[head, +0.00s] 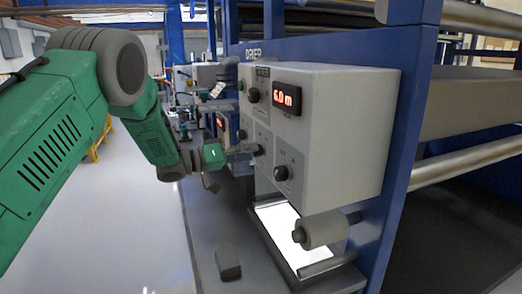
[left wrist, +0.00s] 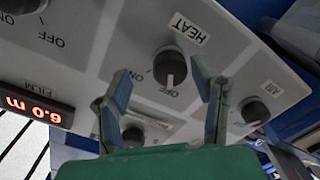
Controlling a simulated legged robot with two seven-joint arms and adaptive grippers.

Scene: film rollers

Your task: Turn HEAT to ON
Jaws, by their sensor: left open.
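The HEAT knob (left wrist: 168,66) is a dark round knob on the grey control panel, beside the HEAT label (left wrist: 188,29) in the left wrist view. Its white mark points toward OFF; ON is printed to the left of that. My left gripper (head: 240,150) is at the front of the grey control box (head: 345,125) in the head view. It is open, and in the left wrist view its two fingers stand on either side of the HEAT knob. I cannot tell whether they touch it. My right gripper is not in view.
Other knobs sit close by: the AIR knob (left wrist: 255,110), one below (left wrist: 133,136), and one by ON/OFF marks (left wrist: 20,5). A red display (head: 287,99) reads 6.0 m. A grey roller (head: 325,231) and bright film (head: 285,235) lie below the box.

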